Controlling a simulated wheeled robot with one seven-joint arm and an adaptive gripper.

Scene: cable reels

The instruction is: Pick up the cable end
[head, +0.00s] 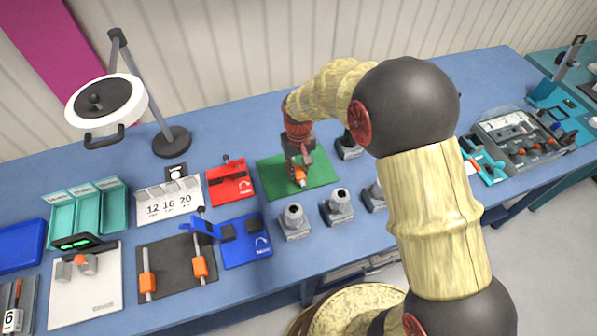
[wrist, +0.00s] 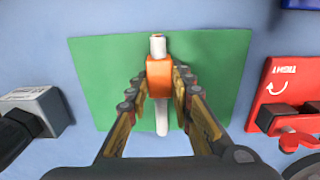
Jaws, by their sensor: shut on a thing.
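The cable end is an orange block (wrist: 159,77) with a white stub on top and a white length below it. It is over the green mat (wrist: 95,60). My gripper (wrist: 159,88) is shut on the orange block, with one finger on each side. In the head view, my gripper (head: 299,170) points down at the mat (head: 272,181), and the orange block (head: 300,176) shows between its fingertips. I cannot tell whether the cable end touches the mat or is just above it.
A red fixture (head: 231,184) stands left of the mat. Grey connector blocks (head: 294,223) stand in front and right of it. A blue fixture (head: 247,243) and a dark board with orange-grip pieces (head: 175,268) lie front left. A lamp stand (head: 172,141) rises behind.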

